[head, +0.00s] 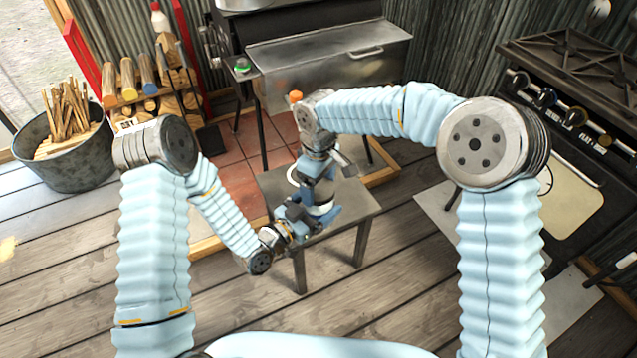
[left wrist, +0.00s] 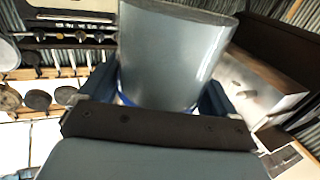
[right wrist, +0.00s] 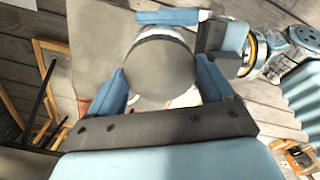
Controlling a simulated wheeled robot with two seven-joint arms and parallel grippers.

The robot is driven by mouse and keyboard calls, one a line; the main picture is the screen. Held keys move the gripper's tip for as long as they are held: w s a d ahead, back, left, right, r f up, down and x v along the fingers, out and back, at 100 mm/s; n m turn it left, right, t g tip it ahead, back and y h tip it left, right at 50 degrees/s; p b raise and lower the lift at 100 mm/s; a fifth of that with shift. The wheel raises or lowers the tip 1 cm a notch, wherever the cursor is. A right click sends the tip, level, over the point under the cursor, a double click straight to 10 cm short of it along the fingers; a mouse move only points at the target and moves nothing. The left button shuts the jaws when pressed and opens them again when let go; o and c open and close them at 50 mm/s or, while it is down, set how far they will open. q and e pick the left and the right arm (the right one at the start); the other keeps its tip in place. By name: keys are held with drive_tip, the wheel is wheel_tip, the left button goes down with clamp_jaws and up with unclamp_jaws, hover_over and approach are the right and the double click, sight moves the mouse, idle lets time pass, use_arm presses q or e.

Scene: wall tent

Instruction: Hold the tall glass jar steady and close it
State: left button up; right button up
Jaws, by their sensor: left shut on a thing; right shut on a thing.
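The tall glass jar (head: 321,209) stands on the small grey table, mostly hidden by my grippers in the head view. In the left wrist view the jar (left wrist: 172,55) is a smooth grey-blue cylinder between the fingers. My left gripper (head: 312,218) is shut on its side. My right gripper (head: 318,172) comes from above. In the right wrist view its blue fingers (right wrist: 160,85) are shut on opposite sides of a round grey lid (right wrist: 162,75). The lid is over the jar, with a paler rim showing past one edge. I cannot tell whether it is fully seated.
The small table (head: 355,200) has some bare top at the right. A pale ring-shaped thing (head: 292,176) shows beside the grippers, partly hidden. A metal grill (head: 330,60) stands behind, a stove (head: 570,110) at the right, and a bucket of sticks (head: 65,150) at the left.

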drive_tip(key=m, duration=0.5)
drive_tip(key=o, duration=1)
drive_tip(key=shift+o, duration=0.2)
wheel_tip(320, 180, up, 12)
drive_tip(key=shift+w+f, duration=0.1)
